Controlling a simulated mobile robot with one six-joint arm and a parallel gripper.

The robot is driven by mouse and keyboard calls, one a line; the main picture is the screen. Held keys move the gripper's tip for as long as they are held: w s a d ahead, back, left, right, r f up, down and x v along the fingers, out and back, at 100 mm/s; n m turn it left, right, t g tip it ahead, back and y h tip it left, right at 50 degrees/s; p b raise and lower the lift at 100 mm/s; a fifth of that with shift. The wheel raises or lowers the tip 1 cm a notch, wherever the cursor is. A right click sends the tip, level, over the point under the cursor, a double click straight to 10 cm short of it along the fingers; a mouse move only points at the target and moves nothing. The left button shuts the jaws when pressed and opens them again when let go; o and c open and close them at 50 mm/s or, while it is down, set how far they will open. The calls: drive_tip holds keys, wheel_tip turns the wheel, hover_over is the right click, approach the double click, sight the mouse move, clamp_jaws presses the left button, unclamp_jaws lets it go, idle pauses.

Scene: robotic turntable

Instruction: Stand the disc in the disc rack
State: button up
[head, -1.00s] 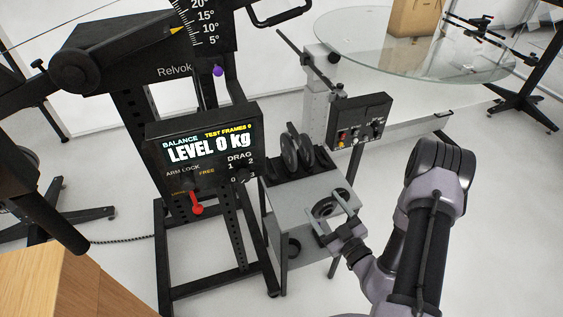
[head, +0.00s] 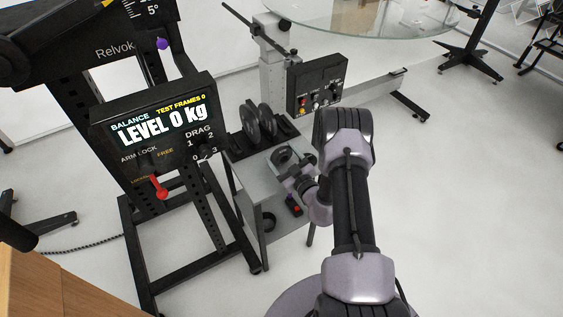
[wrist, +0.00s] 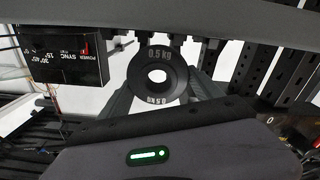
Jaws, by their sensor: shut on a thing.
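The dark disc (wrist: 177,80), marked 0.5 kg, is between the two fingers of my gripper (wrist: 160,86) in the wrist view, its face and centre hole towards the camera. My gripper is shut on it. In the head view my gripper (head: 285,158) is over the grey stand, just in front of the disc rack (head: 289,127). The disc is small there and partly hidden by the fingers, so its height above the top is hard to judge. The black rack sits at the back of the stand, with dark discs (head: 268,118) standing upright in it.
The grey stand's top (head: 243,172) is bare at left. A black control box (head: 318,84) rises behind and right of the rack. The balance display (head: 160,125) and its black frame stand close on the left. A glass table (head: 375,18) is farther back. Floor at right is clear.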

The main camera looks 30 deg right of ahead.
drive_tip(key=shift+f, duration=0.9)
drive_tip(key=shift+o, duration=0.2)
drive_tip(key=shift+r, duration=0.2)
drive_tip(key=o, duration=1.6)
drive_tip(key=shift+f, duration=0.25)
drive_tip(key=shift+c, duration=0.2)
drive_tip(key=o, duration=0.4)
drive_tip(key=shift+r, duration=0.1)
drive_tip(key=shift+o, duration=0.2)
